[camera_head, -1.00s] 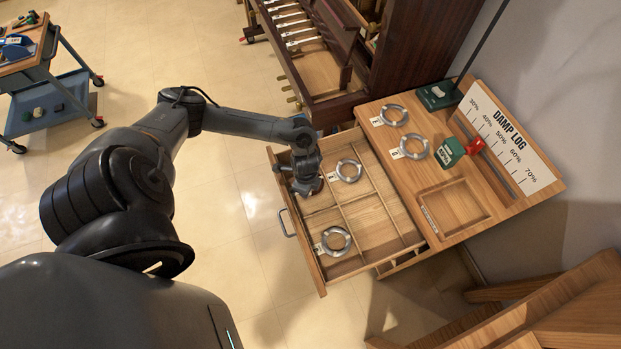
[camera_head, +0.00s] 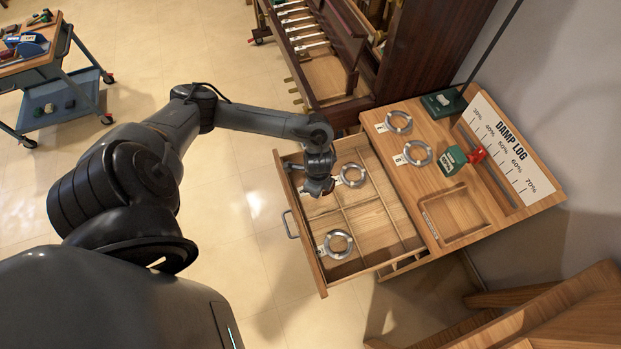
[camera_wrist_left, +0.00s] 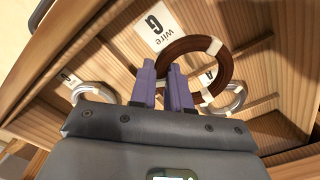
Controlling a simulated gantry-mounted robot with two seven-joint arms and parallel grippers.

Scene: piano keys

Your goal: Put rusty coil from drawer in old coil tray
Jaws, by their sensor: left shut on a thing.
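The rusty coil (camera_wrist_left: 224,75), a brown ring with a pale band and a white tag reading "wire G", shows in the left wrist view. My left gripper (camera_wrist_left: 166,66) has its purple fingers closed on the near side of the ring. In the head view my left gripper (camera_head: 318,190) is over the back left part of the open drawer (camera_head: 378,218), and the rusty coil is hidden beneath it. A shallow recessed tray (camera_head: 455,212) with a small label, too small to read, is in the desk top right of the drawer; it looks empty. My right gripper is not in view.
Silver coils lie in the drawer, one at the back (camera_head: 353,175) and one in front (camera_head: 338,244), among thin dividers.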

